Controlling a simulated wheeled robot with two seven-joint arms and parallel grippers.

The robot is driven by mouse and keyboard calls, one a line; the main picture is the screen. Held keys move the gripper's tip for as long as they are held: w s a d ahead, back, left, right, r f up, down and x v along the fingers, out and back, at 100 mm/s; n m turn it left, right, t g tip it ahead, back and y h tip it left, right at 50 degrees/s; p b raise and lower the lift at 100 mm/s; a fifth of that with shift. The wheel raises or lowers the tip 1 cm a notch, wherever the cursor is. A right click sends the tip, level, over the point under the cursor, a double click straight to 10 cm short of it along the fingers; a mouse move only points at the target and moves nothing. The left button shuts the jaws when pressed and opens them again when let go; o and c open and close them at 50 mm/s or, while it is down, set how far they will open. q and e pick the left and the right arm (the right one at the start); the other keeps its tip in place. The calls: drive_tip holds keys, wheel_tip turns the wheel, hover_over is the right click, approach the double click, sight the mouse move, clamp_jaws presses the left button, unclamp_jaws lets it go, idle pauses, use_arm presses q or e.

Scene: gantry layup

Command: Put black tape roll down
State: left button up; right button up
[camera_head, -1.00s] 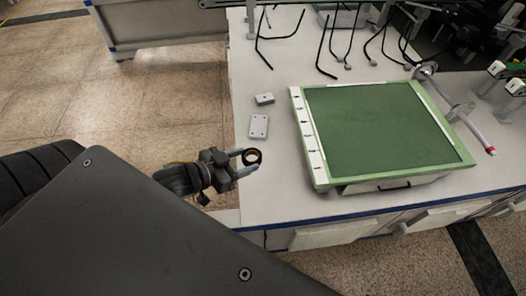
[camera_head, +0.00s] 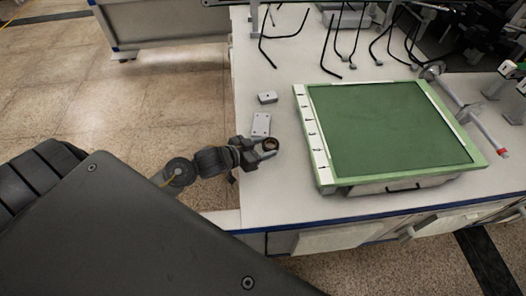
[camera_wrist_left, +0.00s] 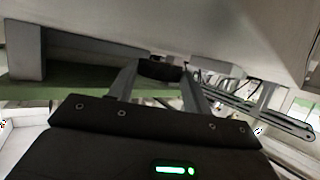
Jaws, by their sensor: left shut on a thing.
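The black tape roll (camera_head: 270,144) is a small dark ring with a brownish inner side. My left gripper (camera_head: 264,150) is shut on it, over the left front part of the white table (camera_head: 262,190). In the left wrist view the roll (camera_wrist_left: 160,70) is a dark band between the two grey fingertips (camera_wrist_left: 158,76). I cannot tell whether the roll touches the tabletop. My right gripper is in neither view.
A green cutting board (camera_head: 385,125) with a white strip lies right of the gripper. Two small grey blocks, one nearer (camera_head: 261,125) and one farther (camera_head: 267,97), lie just behind it. Black bent hooks (camera_head: 285,35) stand at the back. The table's left edge is close.

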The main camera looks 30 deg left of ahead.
use_arm(q)
drive_tip(key=shift+f, duration=0.8)
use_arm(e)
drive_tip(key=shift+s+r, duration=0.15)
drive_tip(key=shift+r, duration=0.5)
use_arm(q)
drive_tip(key=shift+f, duration=0.15)
drive_tip(key=o, duration=1)
drive_tip(key=shift+c, duration=0.2)
drive_tip(key=shift+r, duration=0.2)
drive_tip(key=shift+s+a+r, duration=0.1)
drive_tip(key=shift+s+a, duration=0.05)
drive_tip(key=shift+s, duration=0.15)
drive_tip(key=p+v, duration=0.1)
drive_tip(key=v, duration=1)
drive_tip(key=shift+s+p, duration=0.15)
drive_tip(key=shift+p, duration=0.25)
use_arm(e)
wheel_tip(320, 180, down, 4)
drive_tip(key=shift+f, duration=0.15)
